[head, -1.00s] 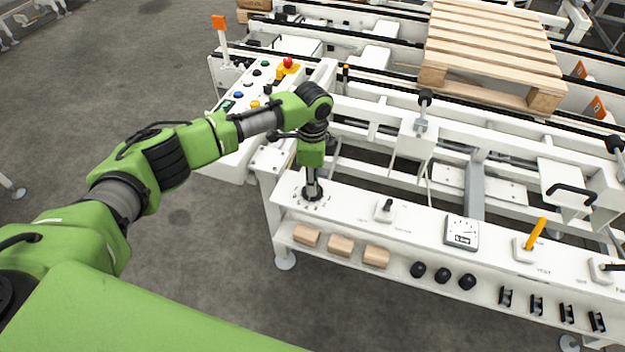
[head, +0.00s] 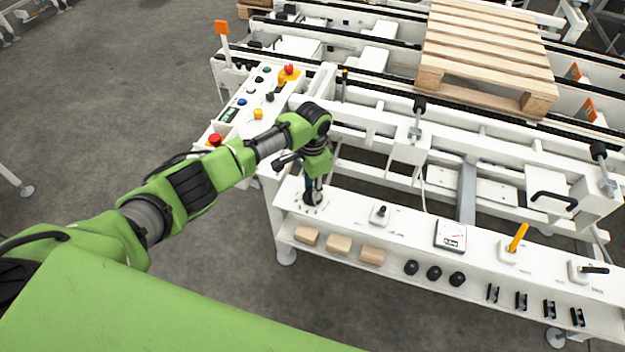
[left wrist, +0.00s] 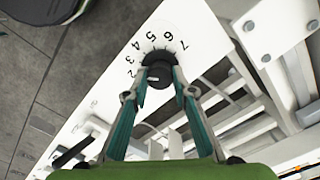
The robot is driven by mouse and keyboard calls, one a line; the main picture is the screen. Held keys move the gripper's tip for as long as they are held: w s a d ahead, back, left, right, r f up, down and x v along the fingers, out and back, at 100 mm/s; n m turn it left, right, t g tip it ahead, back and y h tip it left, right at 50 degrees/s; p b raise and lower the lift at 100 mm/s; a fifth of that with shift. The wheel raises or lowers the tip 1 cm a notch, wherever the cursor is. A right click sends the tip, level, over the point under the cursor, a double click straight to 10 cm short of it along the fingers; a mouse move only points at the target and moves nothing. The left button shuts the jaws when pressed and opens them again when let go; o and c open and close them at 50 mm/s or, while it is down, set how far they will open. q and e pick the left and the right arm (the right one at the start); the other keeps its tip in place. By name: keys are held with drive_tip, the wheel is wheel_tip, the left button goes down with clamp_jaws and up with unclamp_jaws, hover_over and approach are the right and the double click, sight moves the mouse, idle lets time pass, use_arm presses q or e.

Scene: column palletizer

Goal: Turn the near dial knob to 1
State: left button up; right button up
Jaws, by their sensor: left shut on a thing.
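The black round dial knob (left wrist: 159,68) sits on a white plate with a curved scale; the numbers 2 to 7 show in the left wrist view. My left gripper (left wrist: 158,76) is shut on this knob, one finger on each side. A small pale mark shows low on the knob, but I cannot tell which number it points at. In the head view my left gripper (head: 313,192) comes down on the dial at the left end of the white panel (head: 345,206). The fingers mostly hide the knob there. My right gripper is not in view.
Wooden blocks (head: 339,244) and black knobs (head: 433,272) lie on the shelf below. A button console (head: 246,108) stands behind my left forearm.

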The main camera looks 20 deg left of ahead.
use_arm(q)
drive_tip(key=n+p, duration=0.3)
drive_tip(key=n, duration=0.2)
drive_tip(key=shift+d+r+n+p, duration=0.1)
drive_tip(key=shift+r+n+p, duration=0.05)
drive_tip(key=shift+n+p, duration=0.2)
drive_tip(key=n+p, duration=0.1)
drive_tip(key=n, duration=0.2)
drive_tip(key=shift+p, duration=0.3)
drive_tip(key=shift+n+p, duration=0.35)
drive_tip(key=shift+n, duration=0.5)
drive_tip(key=shift+w+n, duration=0.1)
drive_tip(key=shift+n, duration=0.2)
drive_tip(key=o, duration=1.1)
wheel_tip(320, 180, up, 12)
